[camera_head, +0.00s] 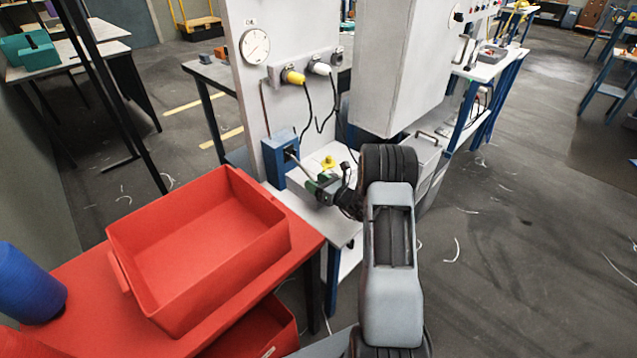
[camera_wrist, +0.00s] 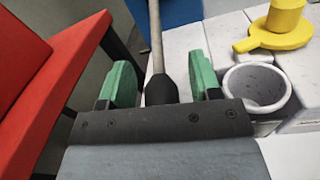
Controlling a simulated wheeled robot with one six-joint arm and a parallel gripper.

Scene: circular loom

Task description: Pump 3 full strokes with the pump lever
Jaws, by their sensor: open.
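The blue pump body (camera_head: 273,160) is fixed beside the light grey panel and sits on the white bench; part of it shows at the top of the wrist view (camera_wrist: 178,10). The pump lever (camera_head: 291,155) sticks out from it toward my gripper (camera_head: 322,187). In the wrist view, the lever (camera_wrist: 156,45) is a thin grey rod with a dark handgrip (camera_wrist: 160,90). The green fingers of my gripper (camera_wrist: 160,78) stand on either side of the handgrip, with a gap on both sides. The handgrip's near end is hidden behind the gripper body.
A red bin (camera_head: 190,250) on a red table stands close at left. A white cup (camera_wrist: 256,88) and a yellow part (camera_wrist: 275,30) are right of the gripper. A pressure gauge (camera_head: 255,46) and plugs with hanging cables are above the pump. A grey cabinet (camera_head: 385,65) stands behind.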

